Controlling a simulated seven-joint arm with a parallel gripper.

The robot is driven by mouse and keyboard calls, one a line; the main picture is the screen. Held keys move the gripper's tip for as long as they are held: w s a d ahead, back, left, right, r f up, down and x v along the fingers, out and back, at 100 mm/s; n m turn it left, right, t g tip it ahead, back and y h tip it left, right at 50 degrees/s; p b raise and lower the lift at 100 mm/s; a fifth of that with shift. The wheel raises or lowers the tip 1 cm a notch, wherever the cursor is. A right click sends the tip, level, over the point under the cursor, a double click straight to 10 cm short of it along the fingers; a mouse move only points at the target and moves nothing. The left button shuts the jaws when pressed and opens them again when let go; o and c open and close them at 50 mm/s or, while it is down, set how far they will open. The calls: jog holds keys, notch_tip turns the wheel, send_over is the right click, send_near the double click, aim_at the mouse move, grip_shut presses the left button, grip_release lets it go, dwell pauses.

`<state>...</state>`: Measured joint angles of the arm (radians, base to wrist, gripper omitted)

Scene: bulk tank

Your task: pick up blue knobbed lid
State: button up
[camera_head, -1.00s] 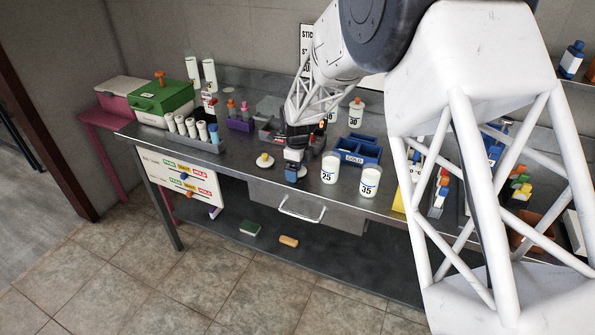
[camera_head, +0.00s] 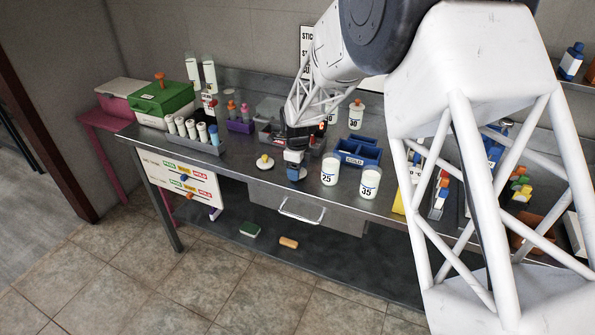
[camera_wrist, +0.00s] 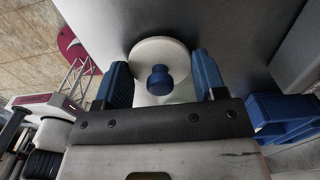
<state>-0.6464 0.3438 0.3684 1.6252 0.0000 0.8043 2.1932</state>
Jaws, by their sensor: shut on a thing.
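The blue knobbed lid, a white disc with a round blue knob (camera_wrist: 158,80), shows between my two blue fingers in the wrist view. The fingers stand at either side of the disc, and my gripper (camera_wrist: 161,82) is shut on it. In the head view my gripper (camera_head: 295,172) is over the front part of the metal bench, pointing down. There the lid cannot be told apart from the blue fingers, and I cannot tell whether it touches the bench.
A white lid with a yellow knob (camera_head: 264,162) lies just left of my gripper. White jars marked 25 (camera_head: 330,170) and 35 (camera_head: 369,184) stand to the right, with a blue divided bin (camera_head: 358,158) behind them. The bench's front edge is close.

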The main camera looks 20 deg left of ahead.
jog(key=shift+r, duration=0.15)
jog(key=shift+r, duration=0.6)
notch_tip(320, 180, up, 2)
jog(key=s+d+r, duration=0.1)
jog(key=s+d, duration=0.8)
jog(key=s, duration=0.4)
jog(key=shift+d+r, duration=0.2)
jog(key=shift+r, duration=0.05)
jog(key=shift+w, duration=0.1)
jog(key=w+d+r, duration=1)
jog(key=w+d, duration=0.3)
jog(key=d, duration=0.1)
jog(key=shift+d+r, duration=0.15)
jog(key=shift+r, duration=0.25)
jog(key=shift+f, duration=0.35)
jog(key=shift+f, duration=2.9)
